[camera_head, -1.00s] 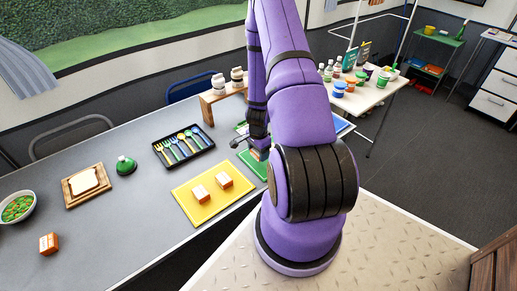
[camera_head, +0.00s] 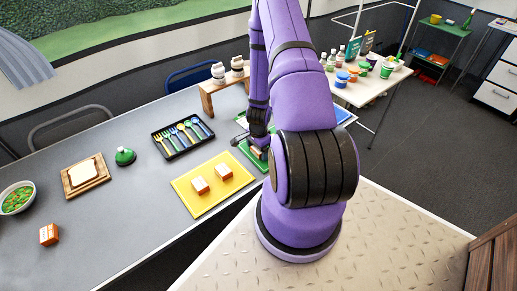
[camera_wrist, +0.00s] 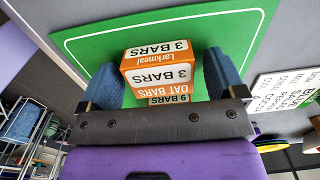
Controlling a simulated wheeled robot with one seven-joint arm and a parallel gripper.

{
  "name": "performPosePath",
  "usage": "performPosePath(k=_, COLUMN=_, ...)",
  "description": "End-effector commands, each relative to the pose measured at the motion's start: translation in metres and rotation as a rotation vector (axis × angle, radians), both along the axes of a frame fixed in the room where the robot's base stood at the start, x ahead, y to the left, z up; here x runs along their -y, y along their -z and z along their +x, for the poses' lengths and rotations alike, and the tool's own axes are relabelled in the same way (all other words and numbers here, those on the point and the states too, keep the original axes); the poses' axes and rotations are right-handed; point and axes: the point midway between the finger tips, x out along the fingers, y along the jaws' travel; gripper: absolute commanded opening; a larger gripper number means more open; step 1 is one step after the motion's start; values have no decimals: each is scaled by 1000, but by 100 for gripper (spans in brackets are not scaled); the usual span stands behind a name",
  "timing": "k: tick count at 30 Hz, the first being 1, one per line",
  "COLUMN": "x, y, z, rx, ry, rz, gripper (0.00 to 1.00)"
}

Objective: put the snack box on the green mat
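An orange and white snack box (camera_wrist: 160,72), lettered "3 BARS" and "OAT BARS", is between my gripper's two blue fingers in the wrist view. Green shows beside it, so the fingers appear apart from its sides. My gripper (camera_wrist: 163,78) is open around the box. The green mat (camera_wrist: 225,28), with a thin white border line, is behind the box. In the head view the mat (camera_head: 246,153) is at the table's right end, with the box (camera_head: 257,152) over it. My arm hides part of the mat. Whether the box rests flat on it is hard to tell.
Two similar boxes lie on a yellow mat (camera_head: 191,205) left of the green one. Another box (camera_head: 49,235) is at the front left. A cutlery tray (camera_head: 160,150), green bell-shaped item (camera_head: 125,156), bread board (camera_head: 70,192) and bowl (camera_head: 17,198) are further left. A wooden riser (camera_head: 207,100) stands behind.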

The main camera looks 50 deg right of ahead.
Motion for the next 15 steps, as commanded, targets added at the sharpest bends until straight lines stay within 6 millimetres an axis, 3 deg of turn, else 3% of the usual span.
performPosePath(k=8, x=0, y=-5, z=0, rx=1, ry=0, rz=-1, gripper=89)
performPosePath(k=15, x=0, y=-36, z=1, rx=2, ry=-1, rz=-3, gripper=89)
